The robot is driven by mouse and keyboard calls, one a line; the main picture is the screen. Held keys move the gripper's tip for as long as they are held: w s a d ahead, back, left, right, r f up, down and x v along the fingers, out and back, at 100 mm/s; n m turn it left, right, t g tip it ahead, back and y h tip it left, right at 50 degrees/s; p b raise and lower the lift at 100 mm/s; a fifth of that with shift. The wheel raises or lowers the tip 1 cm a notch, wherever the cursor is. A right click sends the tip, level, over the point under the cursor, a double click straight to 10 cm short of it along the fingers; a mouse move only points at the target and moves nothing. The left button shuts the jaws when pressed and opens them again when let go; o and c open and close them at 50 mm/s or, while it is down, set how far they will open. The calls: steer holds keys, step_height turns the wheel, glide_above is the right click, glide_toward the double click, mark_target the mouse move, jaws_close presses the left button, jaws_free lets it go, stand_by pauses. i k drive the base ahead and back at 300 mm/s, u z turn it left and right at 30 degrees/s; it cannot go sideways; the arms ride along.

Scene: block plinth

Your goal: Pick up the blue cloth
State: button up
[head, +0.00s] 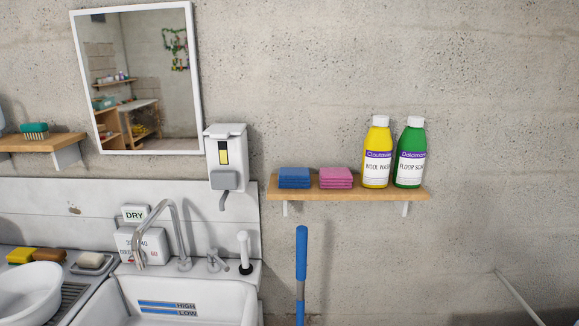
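The blue cloth (294,178) lies folded at the left end of a wooden wall shelf (345,193). A folded pink cloth (336,178) lies just to its right on the same shelf, with a small gap between them. My gripper does not show in the head view, so its state and its place relative to the cloth cannot be seen.
A yellow bottle (377,155) and a green bottle (410,155) stand at the shelf's right end. A soap dispenser (227,160) hangs left of the shelf, above a white sink (180,300) with a tap (180,235). A blue handle (301,262) stands upright below the shelf.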

mark_target(288, 177)
steer(key=i, duration=1.5)
